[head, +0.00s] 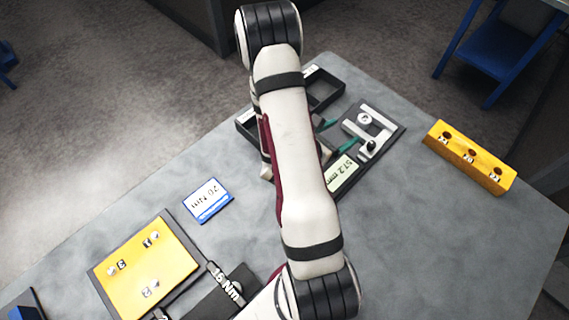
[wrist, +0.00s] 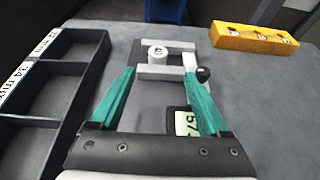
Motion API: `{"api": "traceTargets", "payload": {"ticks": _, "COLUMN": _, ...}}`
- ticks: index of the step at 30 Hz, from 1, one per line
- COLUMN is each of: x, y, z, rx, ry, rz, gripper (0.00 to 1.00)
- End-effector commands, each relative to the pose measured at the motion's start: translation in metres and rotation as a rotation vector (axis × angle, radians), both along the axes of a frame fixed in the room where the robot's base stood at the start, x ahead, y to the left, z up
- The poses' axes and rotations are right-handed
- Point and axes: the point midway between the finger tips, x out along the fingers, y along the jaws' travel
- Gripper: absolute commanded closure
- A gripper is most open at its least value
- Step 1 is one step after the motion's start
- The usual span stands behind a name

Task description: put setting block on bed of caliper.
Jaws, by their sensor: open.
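The caliper (head: 345,178) lies on the table beyond my gripper, with a dark base, pale metal jaws and a display reading about 57.2 mm. In the wrist view the caliper (wrist: 168,72) is straight ahead. A small pale round piece with a dark mark (wrist: 157,53) stands on its bed between the jaws; it also shows in the head view (head: 364,118). I cannot tell whether this is the setting block. My gripper (wrist: 160,72) is open, its teal fingers apart with nothing held between them. In the head view my arm hides most of it.
A dark compartment tray (wrist: 75,45) with size labels is on the left in the wrist view. A yellow block with three recesses (head: 470,153) is at right.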

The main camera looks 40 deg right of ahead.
Motion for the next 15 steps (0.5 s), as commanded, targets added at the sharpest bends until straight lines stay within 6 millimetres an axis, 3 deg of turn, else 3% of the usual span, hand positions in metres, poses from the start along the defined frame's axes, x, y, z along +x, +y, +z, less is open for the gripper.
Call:
{"api": "traceTargets", "payload": {"ticks": 2, "x": -0.004, "y": 0.000, "z": 0.029, "rx": -0.046, "ry": -0.071, "rz": -0.091, "gripper": 0.20}}
{"api": "traceTargets", "payload": {"ticks": 5, "x": -0.030, "y": 0.021, "z": 0.094, "rx": -0.125, "ry": -0.302, "rz": -0.380, "gripper": 0.20}}
{"api": "traceTargets", "payload": {"ticks": 7, "x": -0.058, "y": 0.060, "z": 0.126, "rx": -0.115, "ry": -0.528, "rz": -0.654, "gripper": 0.20}}
{"api": "traceTargets", "payload": {"ticks": 10, "x": -0.086, "y": 0.144, "z": 0.135, "rx": 0.042, "ry": -0.840, "rz": -1.067, "gripper": 0.20}}
{"api": "traceTargets", "payload": {"ticks": 12, "x": -0.088, "y": 0.210, "z": 0.132, "rx": 0.234, "ry": -0.991, "rz": -1.333, "gripper": 0.20}}
{"api": "traceTargets", "payload": {"ticks": 15, "x": -0.079, "y": 0.292, "z": 0.136, "rx": 0.520, "ry": -1.073, "rz": -1.626, "gripper": 0.20}}
